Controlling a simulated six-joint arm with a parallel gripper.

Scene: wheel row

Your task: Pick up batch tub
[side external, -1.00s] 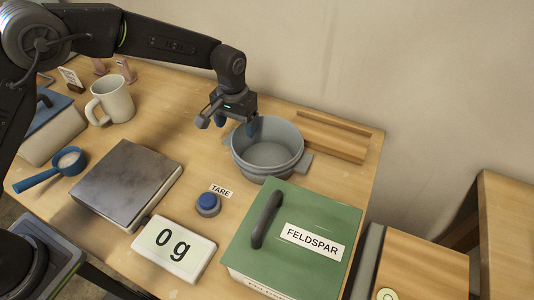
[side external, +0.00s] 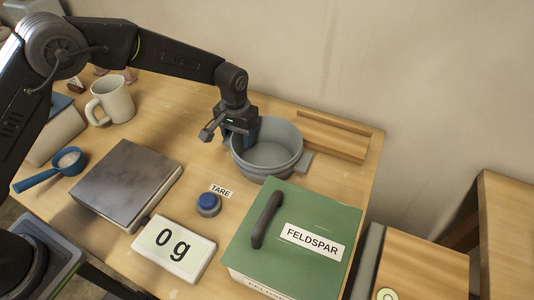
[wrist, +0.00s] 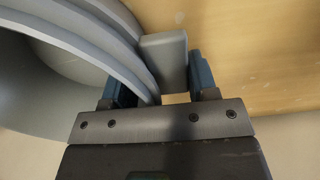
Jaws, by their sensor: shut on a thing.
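The batch tub (side external: 272,157) is a round grey tub with a side tab handle on its right. It stands upright on the wooden table and looks empty. My gripper (side external: 241,136) is at the tub's left side. In the wrist view my gripper (wrist: 162,85) has its blue fingers on either side of the tub's grey tab (wrist: 165,60), shut on it. The curved wall of the tub (wrist: 75,50) fills the upper left there. The tab on this side is hidden behind my gripper in the side view.
A green FELDSPAR box (side external: 295,240) stands in front of the tub. A wooden tray (side external: 325,138) lies behind it. A blue TARE button (side external: 208,204), a display reading 0 g (side external: 173,248) and a grey plate (side external: 127,184) are to the left. A mug (side external: 111,100) stands farther left.

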